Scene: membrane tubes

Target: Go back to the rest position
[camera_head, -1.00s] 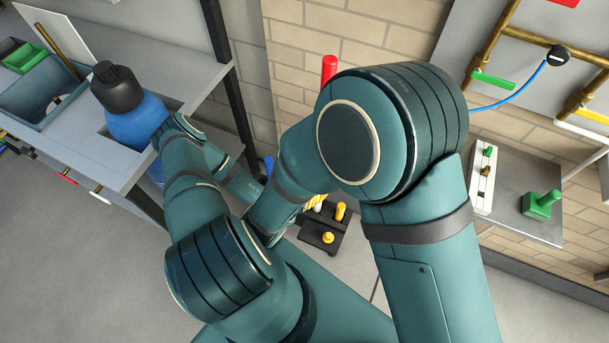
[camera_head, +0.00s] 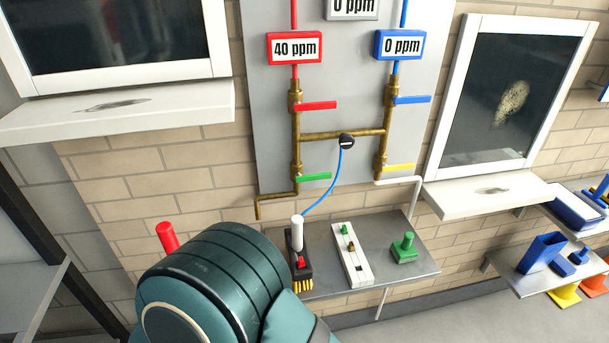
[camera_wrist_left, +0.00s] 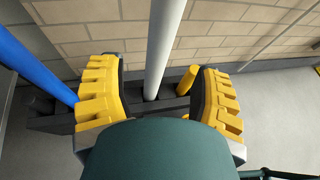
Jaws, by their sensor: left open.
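In the left wrist view my left gripper (camera_wrist_left: 160,97) is open, with its yellow ridged fingers spread wide. A white tube (camera_wrist_left: 166,45) runs down between the fingers to a black rack (camera_wrist_left: 60,124); I see no finger touching it. A blue tube (camera_wrist_left: 38,66) slants down on the left, and short yellow pegs (camera_wrist_left: 187,80) show at the rack. In the head view only a teal link of my arm shows at the bottom; the left gripper is out of that view. My right gripper is not seen.
A wall panel (camera_head: 345,165) carries brass pipes, coloured valve handles and ppm displays. Below it a grey shelf (camera_head: 390,275) holds a black tool with a white handle (camera_head: 297,233), a white strip and a green block (camera_head: 404,248). A red tube (camera_head: 167,237) stands behind my arm.

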